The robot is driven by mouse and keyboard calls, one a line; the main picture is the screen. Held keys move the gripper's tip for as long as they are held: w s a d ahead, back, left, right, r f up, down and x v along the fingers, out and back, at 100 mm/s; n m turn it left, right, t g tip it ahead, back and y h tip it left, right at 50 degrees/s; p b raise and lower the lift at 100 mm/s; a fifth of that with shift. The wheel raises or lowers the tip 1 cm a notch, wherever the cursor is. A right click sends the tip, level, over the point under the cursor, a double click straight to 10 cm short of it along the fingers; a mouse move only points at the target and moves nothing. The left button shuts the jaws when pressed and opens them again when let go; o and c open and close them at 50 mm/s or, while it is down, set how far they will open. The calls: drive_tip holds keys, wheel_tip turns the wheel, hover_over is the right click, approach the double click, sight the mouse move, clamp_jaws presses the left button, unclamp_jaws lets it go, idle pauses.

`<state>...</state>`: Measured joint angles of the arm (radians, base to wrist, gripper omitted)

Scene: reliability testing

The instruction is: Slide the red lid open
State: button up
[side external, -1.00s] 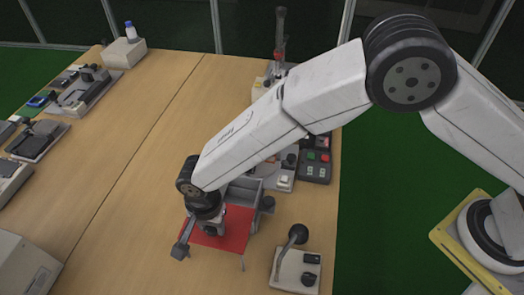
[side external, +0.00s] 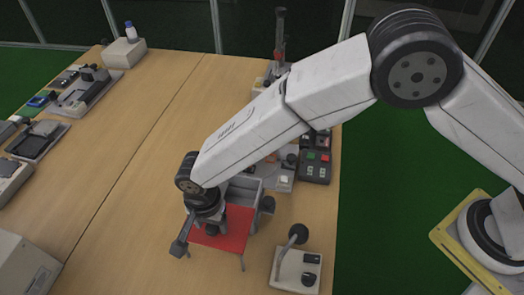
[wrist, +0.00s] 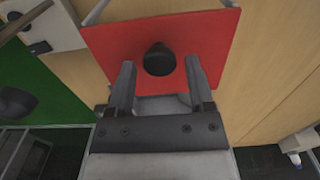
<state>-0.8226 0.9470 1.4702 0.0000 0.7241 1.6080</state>
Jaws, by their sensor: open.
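The red lid (side external: 236,232) is a flat red plate at the front end of a grey open box (side external: 245,188) in the side view. In the wrist view the red lid (wrist: 110,45) fills the upper middle and has a round black knob (wrist: 159,60) on it. My gripper (wrist: 159,64) is open, with one finger on each side of the knob and a visible gap to both. In the side view my gripper (side external: 211,226) is over the lid's left part and hides the knob. I cannot tell its exact height above the lid.
A lever device with a white base (side external: 296,270) stands right of the lid. A box with red and green buttons (side external: 315,165) is behind it, near the table's right edge. More devices (side external: 85,90) line the left side. The table's middle (side external: 140,150) is clear.

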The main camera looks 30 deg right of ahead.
sight(212, 227)
drive_tip(key=shift+r, duration=2.1)
drive_tip(key=shift+w+d+r, duration=0.1)
drive_tip(key=shift+w+d, duration=0.05)
drive_tip(key=shift+d, duration=0.15)
drive_tip(key=d+r+n+t, duration=0.1)
drive_tip(key=d+r+n, duration=0.25)
drive_tip(key=d, duration=1.05)
drive_tip(key=d+r+n+t, duration=0.1)
drive_tip(key=d+r+n, duration=0.25)
drive_tip(key=d, duration=1.15)
drive_tip(key=s+d+r+n, duration=0.1)
drive_tip(key=s+d+n, duration=0.1)
drive_tip(key=s+d, duration=0.5)
drive_tip(key=shift+s+d+t, duration=0.3)
drive_tip(key=shift+s+d, duration=0.1)
drive_tip(key=shift+d, duration=0.45)
